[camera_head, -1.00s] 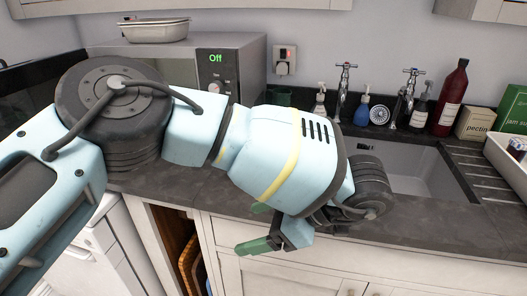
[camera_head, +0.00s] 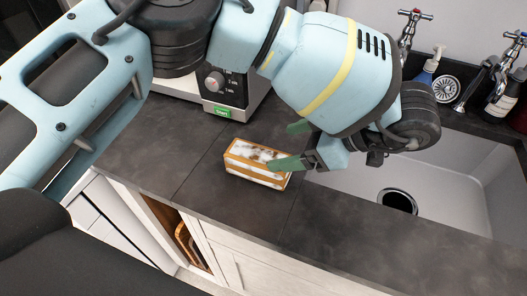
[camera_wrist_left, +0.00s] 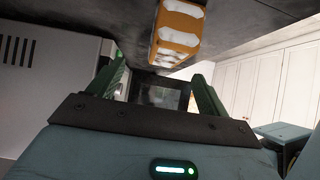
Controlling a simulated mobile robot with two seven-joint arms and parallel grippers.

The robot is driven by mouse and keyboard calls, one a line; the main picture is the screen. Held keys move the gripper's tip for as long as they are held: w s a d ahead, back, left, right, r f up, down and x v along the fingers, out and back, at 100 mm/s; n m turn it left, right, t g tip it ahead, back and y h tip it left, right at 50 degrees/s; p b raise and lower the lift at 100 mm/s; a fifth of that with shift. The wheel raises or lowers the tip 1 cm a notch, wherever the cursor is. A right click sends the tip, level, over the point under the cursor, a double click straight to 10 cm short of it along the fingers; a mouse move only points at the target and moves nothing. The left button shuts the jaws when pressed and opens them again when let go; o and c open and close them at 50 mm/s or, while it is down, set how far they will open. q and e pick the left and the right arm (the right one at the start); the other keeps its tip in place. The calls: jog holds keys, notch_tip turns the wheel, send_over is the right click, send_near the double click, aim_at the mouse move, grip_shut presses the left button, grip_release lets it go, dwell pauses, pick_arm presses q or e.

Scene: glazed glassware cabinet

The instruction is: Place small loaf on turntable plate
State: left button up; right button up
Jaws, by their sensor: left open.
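The small loaf (camera_head: 250,165), an orange-brown block with white patches, lies on the dark worktop below the microwave's front. My left gripper (camera_head: 293,146) is open, with its green fingers pointing left at the loaf's right end. One finger overlaps that end in the head view; I cannot tell whether it touches. In the left wrist view the loaf (camera_wrist_left: 179,32) is beyond the open fingers (camera_wrist_left: 160,85), with nothing between them. The turntable plate is not visible. The microwave (camera_head: 238,88) is mostly hidden behind my left arm. My right gripper is not in view.
The sink (camera_head: 440,185) is right of the loaf, with taps (camera_head: 405,35) and bottles behind it. The worktop (camera_head: 210,185) is clear left of and in front of the loaf. An open cupboard slot (camera_head: 180,235) is below the worktop edge.

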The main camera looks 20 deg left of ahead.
aim_at(262, 155)
pick_arm(q)
jog(key=shift+s+a+f, duration=0.2)
jog(key=shift+s+a, duration=0.05)
jog(key=shift+a, duration=0.05)
jog(key=shift+x, duration=0.95)
jog(key=shift+s+x, duration=0.15)
jog(key=shift+x, duration=1.15)
jog(key=shift+s+x, duration=0.15)
jog(key=shift+x, duration=1.15)
jog(key=shift+d, duration=0.1)
jog(key=c, duration=1.4)
jog(key=shift+o, duration=0.2)
